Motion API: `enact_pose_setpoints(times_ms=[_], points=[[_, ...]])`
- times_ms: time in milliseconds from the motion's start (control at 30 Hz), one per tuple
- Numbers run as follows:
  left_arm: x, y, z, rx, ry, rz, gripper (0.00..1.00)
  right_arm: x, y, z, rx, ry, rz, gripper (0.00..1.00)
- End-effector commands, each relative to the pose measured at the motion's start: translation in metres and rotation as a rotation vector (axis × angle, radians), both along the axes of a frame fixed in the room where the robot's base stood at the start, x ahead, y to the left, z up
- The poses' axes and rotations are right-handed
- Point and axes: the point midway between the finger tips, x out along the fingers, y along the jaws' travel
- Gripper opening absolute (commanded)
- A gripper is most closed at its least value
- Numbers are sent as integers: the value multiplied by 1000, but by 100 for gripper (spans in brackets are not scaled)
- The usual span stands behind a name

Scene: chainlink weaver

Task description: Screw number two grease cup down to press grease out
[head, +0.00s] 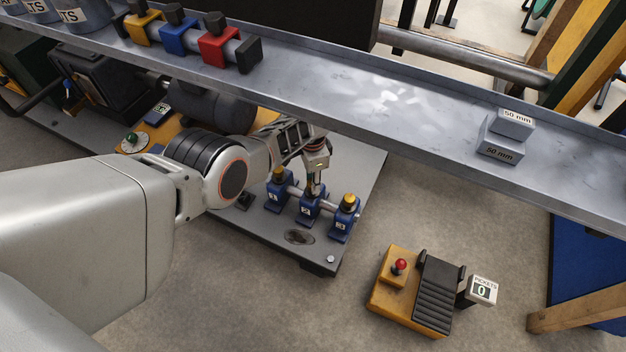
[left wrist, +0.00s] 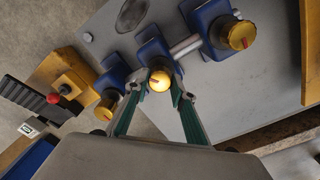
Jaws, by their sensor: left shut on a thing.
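Three blue bearing blocks with yellow grease cups stand in a row along a shaft on the grey base plate. The number two block (head: 311,208) is the middle one. Its grease cup (left wrist: 159,79), a round yellow cap with a red mark on top, shows in the left wrist view. My left gripper (head: 315,189) points down over it and is shut on that cap, one finger on each side. In the head view the gripper hides most of this cup. The number one cup (head: 278,175) and the number three cup (head: 348,201) stand free on either side. My right gripper is not in view.
A long grey metal rail (head: 420,135) crosses above and behind the blocks, carrying grey 50 mm blocks (head: 500,149) and coloured clamps (head: 218,45). A yellow pedal unit (head: 392,287) with a red-knobbed lever and a counter (head: 482,290) reading 0 stands on the floor at right.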

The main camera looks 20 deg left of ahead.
Motion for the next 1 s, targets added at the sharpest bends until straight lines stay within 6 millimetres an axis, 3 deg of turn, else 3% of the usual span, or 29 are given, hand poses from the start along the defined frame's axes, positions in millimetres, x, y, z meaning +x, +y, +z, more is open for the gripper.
enact_pose_setpoints(times_ms=[1000], points=[[-2,-1,-2,0,2,-933,3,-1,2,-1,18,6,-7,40]])
